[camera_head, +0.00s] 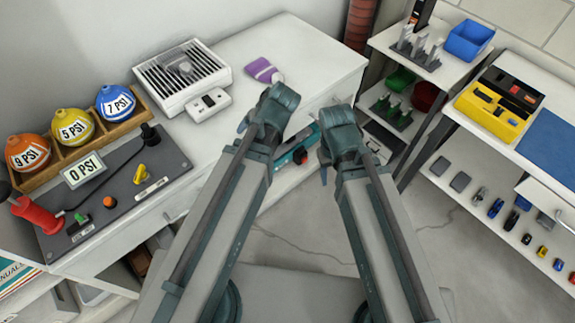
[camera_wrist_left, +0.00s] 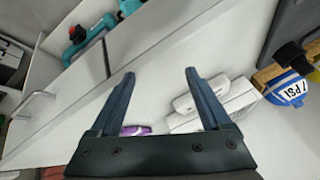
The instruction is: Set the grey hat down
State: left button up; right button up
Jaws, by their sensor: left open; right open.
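No grey hat shows clearly in either view. My left gripper (camera_wrist_left: 158,72) is open and empty in the left wrist view, its two fingers apart over the white worktop near its edge. In the head view the left gripper is mostly hidden by my own arm. My right gripper (camera_head: 325,168) shows only in small part beside my right arm in the head view; it is open, and I see nothing held there.
Shelves with small parts stand right.

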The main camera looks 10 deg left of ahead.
pick_arm(q)
jog(key=s+d+f+m+g+h, duration=0.3)
jog(key=s+d+m, duration=0.5)
jog(key=s+d, duration=0.3)
jog(key=shift+s+d+g+h, duration=0.15)
jog(key=shift+d+g+h, duration=0.15)
jog(key=shift+d+h, duration=0.3)
notch_tip(320, 180, up, 12)
jog(key=p, duration=1.2)
